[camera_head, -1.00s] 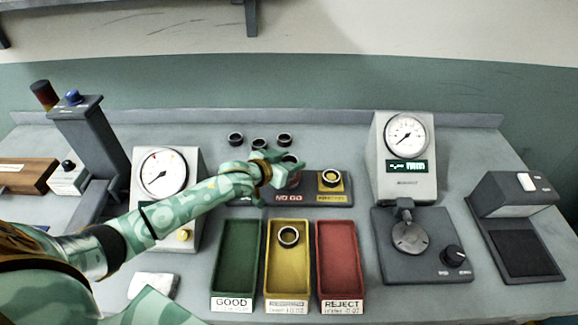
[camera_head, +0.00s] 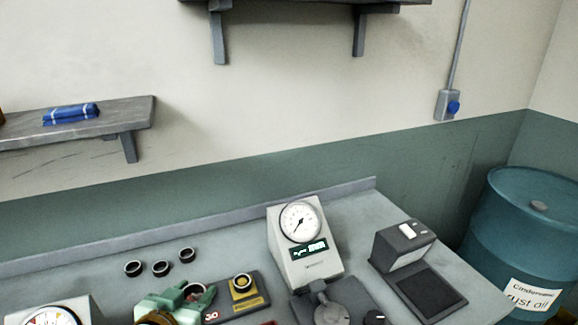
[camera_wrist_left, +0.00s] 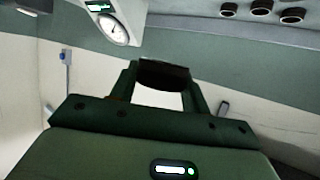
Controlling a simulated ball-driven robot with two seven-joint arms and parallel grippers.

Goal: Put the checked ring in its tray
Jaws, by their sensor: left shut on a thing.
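My left gripper (camera_head: 193,291) comes in at the bottom of the head view, beside the gauge block (camera_head: 236,304) with the yellow pad. It is shut on a dark ring, which shows between the fingers in the left wrist view (camera_wrist_left: 164,76). Whether the ring is clear of the block, I cannot tell. The bench trays are out of the head view. My right gripper is not in view.
A dial gauge (camera_head: 304,262) and a dark-topped device (camera_head: 404,246) stand to the right. A blue drum (camera_head: 520,230) stands beyond the bench.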

